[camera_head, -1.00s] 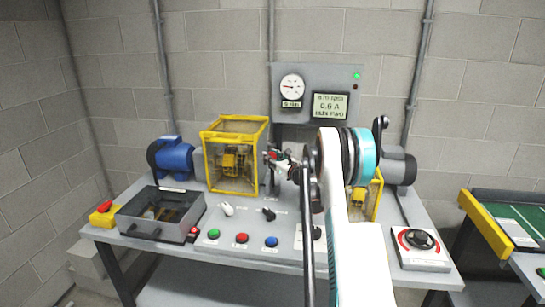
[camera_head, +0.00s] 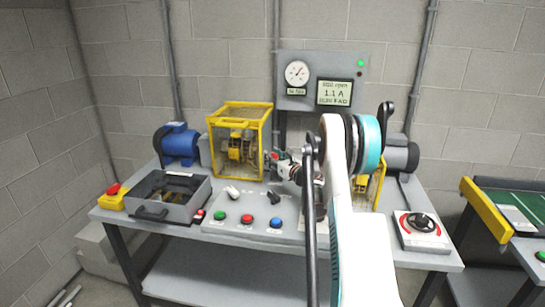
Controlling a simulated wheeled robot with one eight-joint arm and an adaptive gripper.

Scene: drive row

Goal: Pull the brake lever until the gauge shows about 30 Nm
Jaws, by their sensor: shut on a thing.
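The torque gauge (camera_head: 297,73) is a round white dial on the grey panel behind the bench. Its needle points up and to the right, and the small readout under it is too blurred to read. A screen (camera_head: 335,92) beside it shows 1.1 A. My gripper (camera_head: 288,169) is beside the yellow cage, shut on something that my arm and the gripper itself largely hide. The brake lever cannot be made out clearly.
A yellow cage (camera_head: 239,106) and a blue motor (camera_head: 181,145) stand on the bench. Green, red and blue buttons (camera_head: 247,219) are at the front. A red-and-yellow stop button (camera_head: 113,190) is at the left, and a rotary dial (camera_head: 420,224) is at the right.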

